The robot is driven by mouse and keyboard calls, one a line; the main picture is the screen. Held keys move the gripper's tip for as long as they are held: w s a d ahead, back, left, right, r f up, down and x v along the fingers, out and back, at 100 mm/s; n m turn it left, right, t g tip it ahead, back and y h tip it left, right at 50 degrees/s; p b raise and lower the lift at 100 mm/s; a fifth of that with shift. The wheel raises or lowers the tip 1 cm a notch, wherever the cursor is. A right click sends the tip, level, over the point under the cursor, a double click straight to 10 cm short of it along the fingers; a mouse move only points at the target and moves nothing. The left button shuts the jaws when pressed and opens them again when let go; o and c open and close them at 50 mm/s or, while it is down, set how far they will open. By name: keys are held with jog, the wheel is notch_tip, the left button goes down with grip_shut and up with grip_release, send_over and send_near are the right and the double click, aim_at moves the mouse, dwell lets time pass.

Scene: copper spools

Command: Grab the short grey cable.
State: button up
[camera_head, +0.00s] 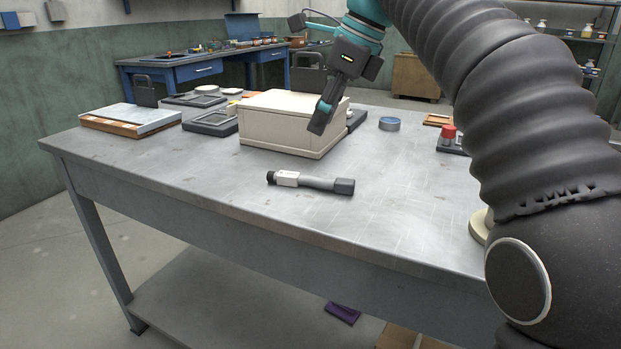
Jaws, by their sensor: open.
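A short dark grey cable (318,183) lies flat near the front middle of the metal table (200,165). It has a black end and a pale sleeve on its left and a thick black block on its right. My gripper (322,122) hangs above and behind the cable, in front of the cream box, pointing down. It is open and apart from the cable. The gap between its fingers is hard to make out from this side.
A cream box (275,135) stands behind the cable. Flat frames and a wooden-edged board (130,125) lie to the left. A blue-rimmed round tin (389,124) and a red-topped device (448,135) are to the right. The table around the cable is clear.

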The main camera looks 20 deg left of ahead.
jog(key=b, duration=0.2)
send_over(297, 175)
jog(key=d, duration=0.2)
jog(key=f, duration=0.5)
jog(key=shift+w+d+f, duration=0.15)
jog(key=shift+w+f, duration=0.15)
jog(key=shift+w, duration=0.05)
jog(key=shift+s+b+x, duration=0.2)
jog(key=shift+b+x, duration=0.4)
jog(key=shift+x, duration=2.1)
grip_shut()
